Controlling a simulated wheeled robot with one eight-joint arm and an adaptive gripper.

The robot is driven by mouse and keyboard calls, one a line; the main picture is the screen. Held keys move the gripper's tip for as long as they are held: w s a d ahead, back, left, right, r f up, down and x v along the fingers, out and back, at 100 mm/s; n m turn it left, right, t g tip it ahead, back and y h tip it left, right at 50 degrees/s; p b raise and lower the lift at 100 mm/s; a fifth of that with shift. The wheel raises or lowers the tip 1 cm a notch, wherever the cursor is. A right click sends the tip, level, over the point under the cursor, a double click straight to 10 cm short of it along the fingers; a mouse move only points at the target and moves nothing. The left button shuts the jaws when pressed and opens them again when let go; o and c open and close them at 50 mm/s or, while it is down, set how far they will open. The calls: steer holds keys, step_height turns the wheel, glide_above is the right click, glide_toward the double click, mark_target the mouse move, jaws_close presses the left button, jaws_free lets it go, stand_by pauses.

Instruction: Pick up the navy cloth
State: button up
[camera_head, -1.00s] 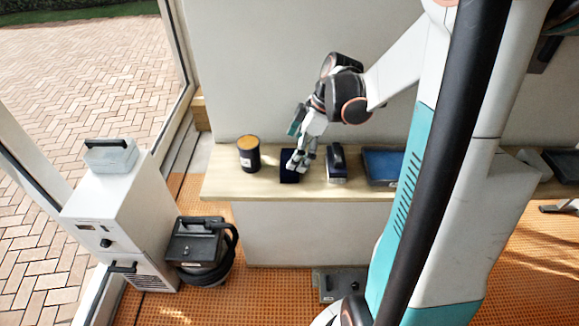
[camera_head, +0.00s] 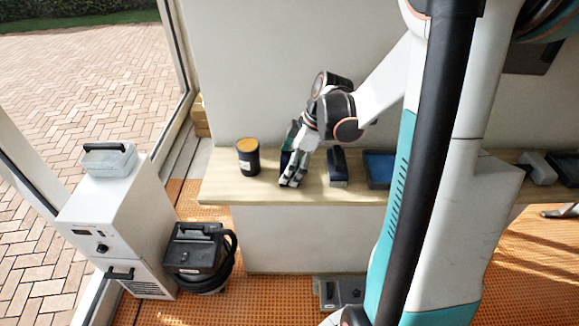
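The navy cloth (camera_head: 285,160) is a small dark folded piece on the wooden shelf, mostly hidden behind my gripper. My gripper (camera_head: 291,184) points down at the shelf in front of it, with its fingertips near the shelf's front edge. The fingers overlap the cloth in this view. I cannot tell whether they touch it, or whether they are open or shut.
On the wooden shelf (camera_head: 240,192), a dark tin with an orange top (camera_head: 248,158) stands left of my gripper. A dark block-like tool (camera_head: 337,167) and a blue tray (camera_head: 379,168) are to the right. A black vacuum (camera_head: 198,254) and white cabinet (camera_head: 112,232) stand at left.

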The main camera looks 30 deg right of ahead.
steer(key=shift+r, duration=0.1)
step_height(320, 180, up, 20)
steer(key=p, duration=0.6)
steer(key=o, duration=0.4)
steer(key=shift+c, duration=1.4)
steer(key=shift+d+p, duration=0.1)
steer(key=shift+p, duration=0.35)
